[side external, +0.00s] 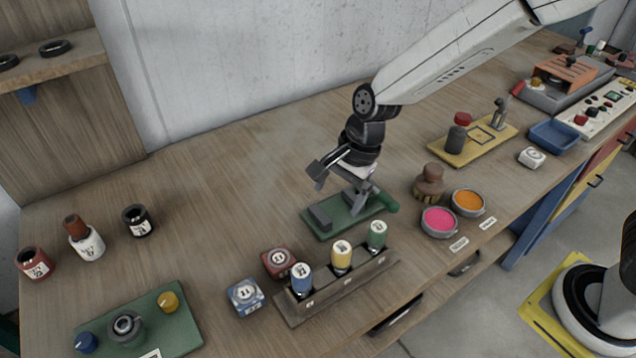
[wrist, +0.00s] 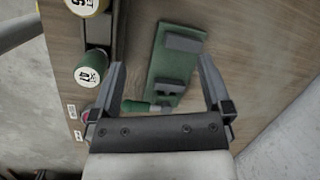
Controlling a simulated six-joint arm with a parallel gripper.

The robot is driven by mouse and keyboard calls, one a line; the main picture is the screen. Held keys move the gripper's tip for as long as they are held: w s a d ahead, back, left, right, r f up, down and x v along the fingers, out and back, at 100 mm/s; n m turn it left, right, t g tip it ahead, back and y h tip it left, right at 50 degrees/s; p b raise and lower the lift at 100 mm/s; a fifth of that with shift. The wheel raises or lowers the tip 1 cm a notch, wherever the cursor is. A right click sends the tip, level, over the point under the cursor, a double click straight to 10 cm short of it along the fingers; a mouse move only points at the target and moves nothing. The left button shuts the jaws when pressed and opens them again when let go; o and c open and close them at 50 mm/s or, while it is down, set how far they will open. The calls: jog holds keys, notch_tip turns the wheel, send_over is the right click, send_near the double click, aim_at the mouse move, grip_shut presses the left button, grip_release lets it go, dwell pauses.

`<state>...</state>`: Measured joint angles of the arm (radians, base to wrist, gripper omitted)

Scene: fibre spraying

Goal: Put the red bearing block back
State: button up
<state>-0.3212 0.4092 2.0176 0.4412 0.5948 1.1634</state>
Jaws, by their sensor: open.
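The red bearing block (side external: 278,262) is a small cube with a pale label on its top. It sits on the bench in the side view, beside the blue block (side external: 245,294) and close to the rack's back left end. My gripper (side external: 340,185) is open with nothing between its fingers, above the green fixture (side external: 322,228). In the wrist view the open gripper (wrist: 161,78) has the green fixture (wrist: 160,65) below and between its fingers. The fixture has grey blocks and a green handle (side external: 388,201). The red block is not visible in the wrist view.
A dark rack (side external: 350,283) holds blue, yellow and green labelled cylinders near the front edge. Pink (side external: 438,220) and orange (side external: 467,202) pots stand right of the fixture. A green tray (side external: 185,330) lies front left. The bench behind the red block is clear.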

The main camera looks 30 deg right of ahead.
jog(key=s+d+n+t+h, duration=0.1)
jog(key=s+d+n, duration=0.4)
jog(key=d, duration=0.3)
jog(key=s+d+n+h, duration=0.2)
jog(key=s+d+n, duration=0.4)
jog(key=d+n, duration=0.2)
jog(key=shift+d+r+n+t, duration=0.2)
jog(key=shift+d+n+t, duration=0.15)
jog(key=shift+d, duration=0.4)
